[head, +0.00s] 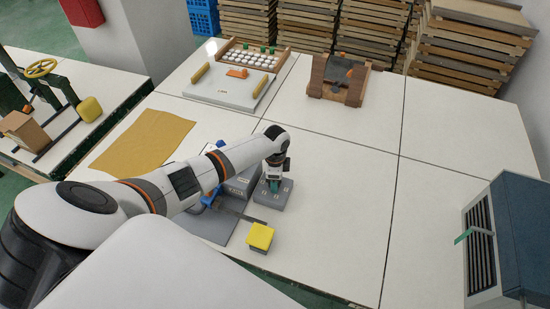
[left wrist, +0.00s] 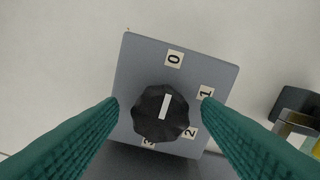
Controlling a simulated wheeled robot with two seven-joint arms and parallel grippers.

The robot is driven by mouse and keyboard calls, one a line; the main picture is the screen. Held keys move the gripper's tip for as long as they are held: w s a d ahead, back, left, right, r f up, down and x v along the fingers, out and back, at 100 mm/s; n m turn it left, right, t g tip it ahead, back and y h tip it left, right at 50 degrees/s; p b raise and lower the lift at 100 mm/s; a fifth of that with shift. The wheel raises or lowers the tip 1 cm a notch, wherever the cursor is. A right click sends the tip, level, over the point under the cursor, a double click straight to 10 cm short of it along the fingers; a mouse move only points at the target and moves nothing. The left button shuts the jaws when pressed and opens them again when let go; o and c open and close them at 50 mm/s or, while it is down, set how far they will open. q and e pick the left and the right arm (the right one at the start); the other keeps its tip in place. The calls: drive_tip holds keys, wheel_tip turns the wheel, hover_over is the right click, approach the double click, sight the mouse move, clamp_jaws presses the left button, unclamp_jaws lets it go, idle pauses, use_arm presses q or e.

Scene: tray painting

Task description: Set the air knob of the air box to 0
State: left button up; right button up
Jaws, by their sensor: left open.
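The air box is a grey box (head: 272,199) on the white table in the head view, and its top face also shows in the left wrist view (left wrist: 132,68). Its round black air knob (left wrist: 148,124) has a white pointer mark. Labels 0, 1, 2 and 3 surround the knob. The pointer faces the 0 label (left wrist: 174,58), or very nearly so. My left gripper (head: 274,184) is over the box with its teal fingers pointing down. In the left wrist view its fingers are open, one on each side of the knob, with gaps showing. My right gripper is not in view.
A yellow-topped block (head: 261,236) stands nearer than the air box. A tan cloth (head: 145,140) lies to the left. A white board (head: 228,91) and a brown wooden stand (head: 338,80) are farther back. The table right of the box is clear.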

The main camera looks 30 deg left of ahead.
use_arm(q)
wheel_tip(320, 180, up, 12)
drive_tip(key=b, duration=0.2)
idle(0.7)
